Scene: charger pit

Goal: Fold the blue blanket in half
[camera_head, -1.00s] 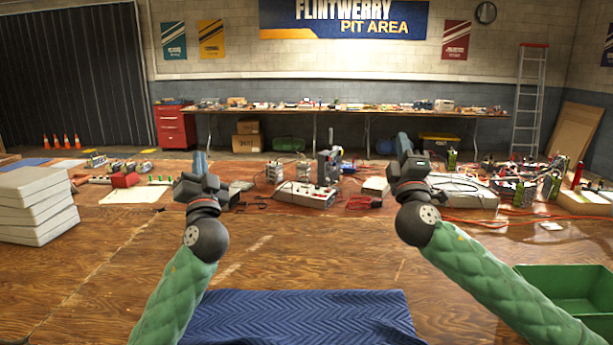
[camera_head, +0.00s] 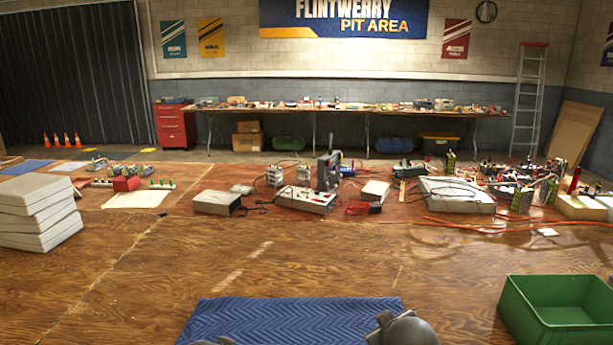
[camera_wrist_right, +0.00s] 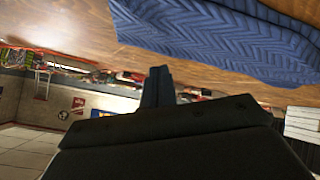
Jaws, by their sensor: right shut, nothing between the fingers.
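The blue blanket (camera_head: 285,320) lies on the wooden floor at the bottom middle of the head view. Its far edge is visible and its near part is cut off by the frame. It also shows at the top of the right wrist view (camera_wrist_right: 215,40), with a raised fold line along it. My right gripper (camera_wrist_right: 158,85) is shut and empty in the right wrist view, apart from the blanket. In the head view only rounded dark parts of my arms show at the bottom edge. My left gripper is not in view.
A green bin (camera_head: 560,315) stands right of the blanket. A stack of grey pads (camera_head: 38,210) is at the left. Electronic units and cables (camera_head: 310,198) lie across the floor beyond. The wooden floor between them and the blanket is clear.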

